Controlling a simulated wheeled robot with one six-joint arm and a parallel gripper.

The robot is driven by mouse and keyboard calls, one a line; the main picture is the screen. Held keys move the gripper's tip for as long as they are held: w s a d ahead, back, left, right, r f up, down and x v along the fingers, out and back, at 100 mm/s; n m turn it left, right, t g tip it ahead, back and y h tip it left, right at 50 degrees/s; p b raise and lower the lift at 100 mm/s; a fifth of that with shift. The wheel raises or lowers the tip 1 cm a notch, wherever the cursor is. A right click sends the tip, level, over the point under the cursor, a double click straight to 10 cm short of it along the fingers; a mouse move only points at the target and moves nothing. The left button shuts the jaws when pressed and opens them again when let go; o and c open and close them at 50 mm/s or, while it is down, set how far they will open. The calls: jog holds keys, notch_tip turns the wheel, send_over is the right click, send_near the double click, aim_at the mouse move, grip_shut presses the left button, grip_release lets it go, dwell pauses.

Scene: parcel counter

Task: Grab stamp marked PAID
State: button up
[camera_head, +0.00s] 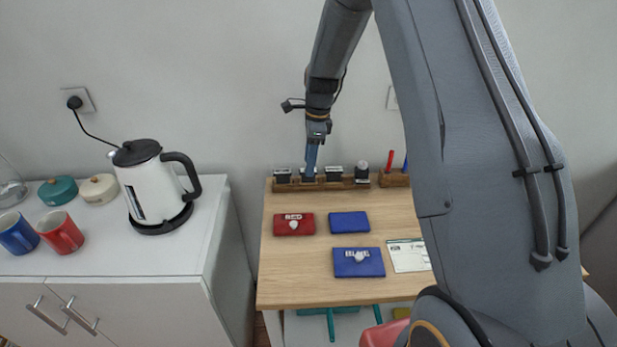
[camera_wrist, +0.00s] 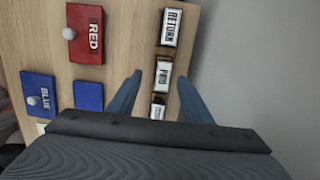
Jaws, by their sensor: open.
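The stamp marked PAID (camera_wrist: 164,74) stands in a slot of the wooden rack, its white label facing up in the wrist view. My gripper (camera_wrist: 160,78) is open, with one blue finger on each side of this stamp. Nothing is held, and I cannot tell whether the fingers touch it. In the head view my gripper (camera_head: 310,172) points down at the rack (camera_head: 347,184), over the second stamp from the left, which it partly hides.
A stamp marked RETURN (camera_wrist: 171,27) and another stamp (camera_wrist: 158,107) flank PAID closely. A red pad (camera_head: 294,224), a plain blue pad (camera_head: 349,222), a BLUE pad (camera_head: 345,268) and a paper form (camera_head: 408,256) lie on the table. A kettle (camera_head: 150,190) stands on the left cabinet.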

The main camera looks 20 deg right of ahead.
jog(key=shift+w+a+f+p, duration=0.15)
jog(key=shift+f+p, duration=0.3)
jog(key=shift+f, duration=0.7)
jog(key=shift+w+a+f+p, duration=0.15)
jog(key=shift+f+p, duration=0.3)
jog(key=shift+f, duration=0.7)
jog(key=shift+d, duration=0.15)
jog(key=c, duration=1.1)
jog(key=shift+c, duration=0.2)
jog(key=shift+r, duration=0.2)
